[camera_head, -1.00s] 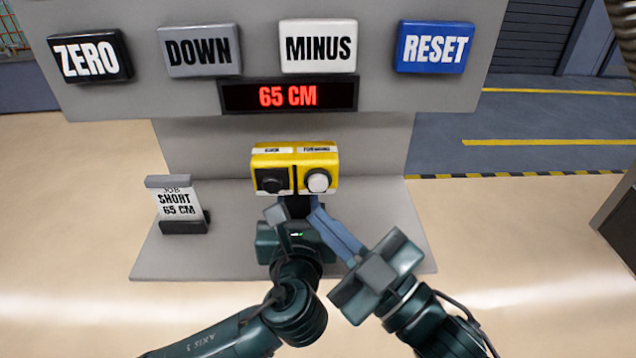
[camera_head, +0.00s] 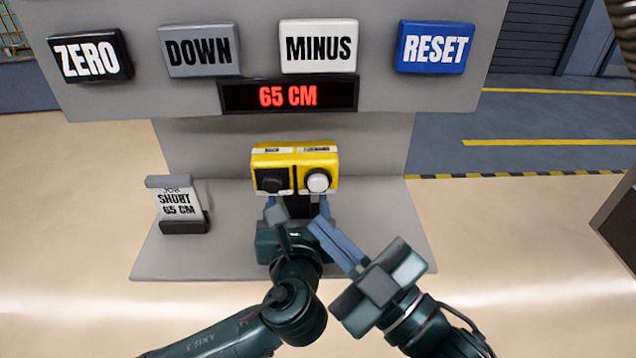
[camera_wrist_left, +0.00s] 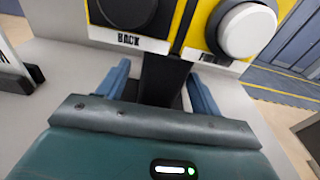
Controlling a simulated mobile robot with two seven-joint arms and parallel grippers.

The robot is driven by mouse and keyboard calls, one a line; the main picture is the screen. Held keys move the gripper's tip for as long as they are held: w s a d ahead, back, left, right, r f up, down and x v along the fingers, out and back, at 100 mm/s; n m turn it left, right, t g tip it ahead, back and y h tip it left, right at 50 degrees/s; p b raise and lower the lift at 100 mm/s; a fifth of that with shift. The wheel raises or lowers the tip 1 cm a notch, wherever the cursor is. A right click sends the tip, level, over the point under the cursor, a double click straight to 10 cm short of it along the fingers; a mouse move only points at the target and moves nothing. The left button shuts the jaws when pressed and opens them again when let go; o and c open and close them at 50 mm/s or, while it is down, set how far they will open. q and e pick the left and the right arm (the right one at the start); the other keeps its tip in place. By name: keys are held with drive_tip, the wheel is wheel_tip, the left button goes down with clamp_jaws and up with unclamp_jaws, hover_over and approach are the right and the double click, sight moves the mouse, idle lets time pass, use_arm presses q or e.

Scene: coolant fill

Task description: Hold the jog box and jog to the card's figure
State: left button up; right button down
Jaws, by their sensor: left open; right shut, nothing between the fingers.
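The yellow jog box (camera_head: 295,158) stands upright near the back of the grey shelf, with a black button (camera_head: 271,181) on its left and a white button (camera_head: 317,180) on its right. The left wrist view shows the black button (camera_wrist_left: 127,8) marked BACK and the white button (camera_wrist_left: 246,30). My left gripper (camera_head: 297,207) is open just below the box, its fingers (camera_wrist_left: 160,90) on either side of a dark upright post (camera_wrist_left: 162,78). My right gripper (camera_head: 318,226) is shut and empty, in front of and below the white button.
Above are the ZERO (camera_head: 90,57), DOWN (camera_head: 198,51), MINUS (camera_head: 318,46) and RESET (camera_head: 435,47) buttons on a grey panel. The shelf (camera_head: 385,235) is bare to the right of the box. The two grippers are close together.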

use_arm(q)
drive_tip(key=shift+s, duration=0.15)
drive_tip(key=s, duration=0.6)
drive_tip(key=shift+s+r, duration=0.3)
drive_tip(key=shift+r, duration=0.05)
drive_tip(key=shift+s+d, duration=0.1)
drive_tip(key=shift+s, duration=0.65)
use_arm(e)
drive_tip(key=shift+w+d+f, duration=0.1)
drive_tip(key=shift+w, duration=0.05)
use_arm(q)
drive_tip(key=shift+d, duration=0.1)
drive_tip(key=w, duration=0.8)
drive_tip(key=shift+f, duration=0.35)
drive_tip(key=shift+w, duration=0.15)
use_arm(e)
drive_tip(key=shift+w, duration=0.6)
